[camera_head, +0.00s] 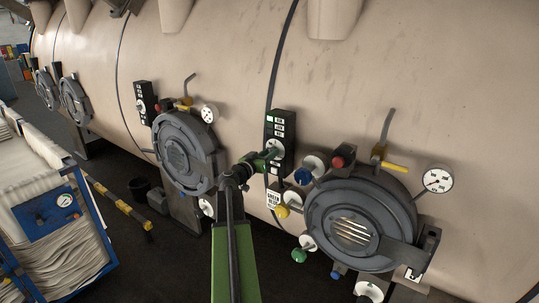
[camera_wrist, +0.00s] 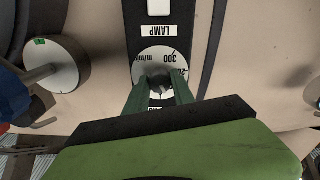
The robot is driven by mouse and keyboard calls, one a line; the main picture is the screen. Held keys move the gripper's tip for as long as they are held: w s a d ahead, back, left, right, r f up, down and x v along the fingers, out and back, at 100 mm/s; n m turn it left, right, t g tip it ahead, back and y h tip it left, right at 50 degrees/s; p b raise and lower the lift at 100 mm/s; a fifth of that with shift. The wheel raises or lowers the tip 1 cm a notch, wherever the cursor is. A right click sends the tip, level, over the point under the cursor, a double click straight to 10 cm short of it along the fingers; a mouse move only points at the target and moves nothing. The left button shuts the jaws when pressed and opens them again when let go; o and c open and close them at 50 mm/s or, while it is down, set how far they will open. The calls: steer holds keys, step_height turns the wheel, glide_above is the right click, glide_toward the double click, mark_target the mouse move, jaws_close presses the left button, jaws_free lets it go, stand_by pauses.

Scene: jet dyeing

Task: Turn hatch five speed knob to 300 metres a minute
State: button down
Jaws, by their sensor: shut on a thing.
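A tall black control panel (camera_head: 290,125) with white labels stands on the beige vessel, left of the nearest round hatch (camera_head: 365,225). My green gripper (camera_head: 270,154) reaches the panel's lower part. In the wrist view the round white speed dial (camera_wrist: 155,54) appears upside down, with "m/min", "300" and "200" readable. My gripper (camera_wrist: 160,92) is shut on the grey speed knob (camera_wrist: 156,71) at the dial's middle. The fingers hide the dial's lower part. I cannot tell which mark the knob points to. No hatch number is readable.
Another hatch (camera_head: 185,152) is on the left. A blue-framed cloth trolley (camera_head: 100,240) stands at the left.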

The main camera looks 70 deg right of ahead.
steer(key=n, duration=2.4)
steer(key=shift+s, duration=0.1)
steer(key=shift+n, duration=0.4)
steer(key=c, duration=1.1)
jaws_free()
steer(key=shift+o, duration=0.2)
steer(key=v, duration=1.7)
steer(key=shift+a, duration=0.25)
